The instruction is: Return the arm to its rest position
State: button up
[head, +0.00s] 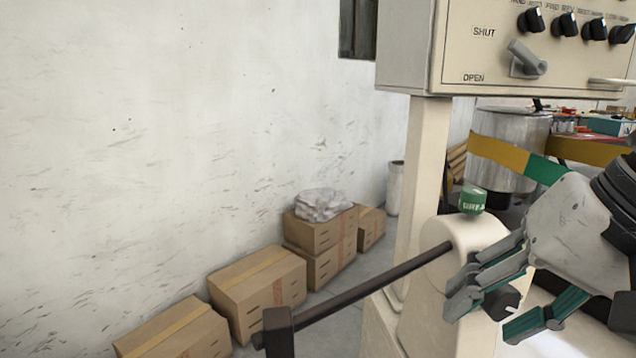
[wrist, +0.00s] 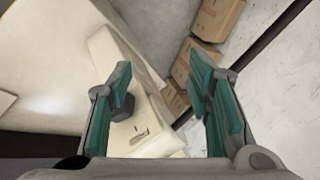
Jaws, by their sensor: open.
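My gripper (head: 503,297) is at the lower right of the head view, in front of the cream machine's rounded housing (head: 484,232). In the wrist view my gripper (wrist: 168,95) has its two teal-padded fingers well apart with nothing between them. A dark knob (wrist: 124,108) shows near the left finger, and I cannot tell whether they touch. In the head view the fingers hide part of the machine behind them. The rest of my arm runs off the right edge.
A cream control box (head: 455,60) with a lever (head: 527,58) hangs above. A dark bar (head: 360,290) juts left from the housing, with a green cap (head: 473,199) on top. Cardboard boxes (head: 258,285) line the wall. A metal drum (head: 512,135) stands behind.

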jog(key=s+d+f+n+g+h, duration=0.25)
jog(key=s+f+n+h, duration=0.2)
jog(key=s+f, duration=0.55)
notch_tip(320, 180, up, 14)
jog(key=w+t+p, duration=0.1)
jog(key=t+p, duration=0.1)
jog(key=p, duration=1)
jog(key=shift+y, duration=0.45)
jog(key=shift+w, duration=0.1)
